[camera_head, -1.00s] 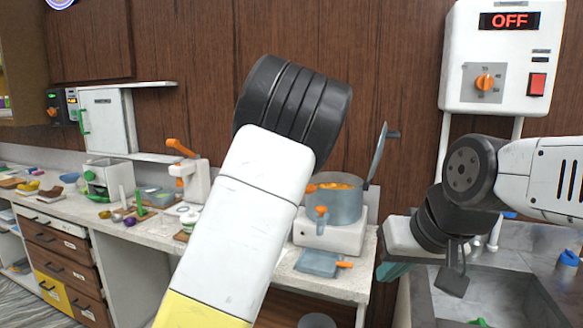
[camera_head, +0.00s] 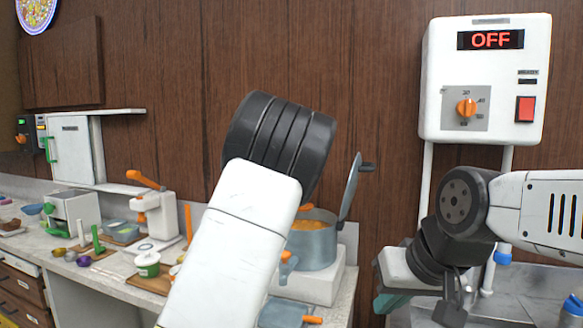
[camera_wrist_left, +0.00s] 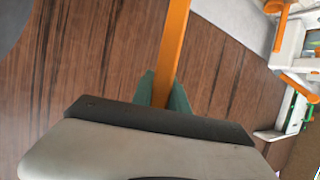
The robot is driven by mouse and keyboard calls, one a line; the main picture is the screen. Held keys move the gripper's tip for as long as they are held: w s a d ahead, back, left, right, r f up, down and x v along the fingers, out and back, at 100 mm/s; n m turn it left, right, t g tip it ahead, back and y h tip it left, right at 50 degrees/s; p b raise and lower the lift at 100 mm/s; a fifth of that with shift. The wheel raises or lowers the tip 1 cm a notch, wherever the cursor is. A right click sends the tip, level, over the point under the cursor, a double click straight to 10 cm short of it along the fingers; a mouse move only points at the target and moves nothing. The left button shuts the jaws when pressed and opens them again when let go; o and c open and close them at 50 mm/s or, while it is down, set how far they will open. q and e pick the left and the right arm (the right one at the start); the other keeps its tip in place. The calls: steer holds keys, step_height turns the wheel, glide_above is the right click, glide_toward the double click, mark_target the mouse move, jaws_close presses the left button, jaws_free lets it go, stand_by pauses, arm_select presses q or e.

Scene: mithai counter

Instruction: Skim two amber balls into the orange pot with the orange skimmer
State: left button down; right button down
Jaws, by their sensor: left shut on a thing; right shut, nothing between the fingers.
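My left gripper (camera_wrist_left: 163,90) is shut on a long orange handle, which I take as the orange skimmer (camera_wrist_left: 173,45), in the left wrist view. The skimmer's head is out of that view. In the head view my left forearm hides the left gripper. A grey-blue pot (camera_head: 318,250) with orange fittings and orange contents stands partly behind that arm. Its contents are too small to tell as single balls. I cannot make out a clearly orange pot. My right gripper (camera_head: 388,301) is shut and empty, right of the pot.
The pot stands on a white stove (camera_head: 318,287), with a raised grey lid (camera_head: 349,188) behind. A blue-grey pan (camera_head: 280,315) lies in front. A white press (camera_head: 158,215) and small containers stand left.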

arm_select(q)
step_height(320, 180, down, 12)
steer(key=shift+f, duration=0.15)
stand_by(0.5)
stand_by(1.2)
step_height(320, 180, up, 10)
stand_by(0.8)
stand_by(1.7)
steer(key=shift+r, duration=2.05)
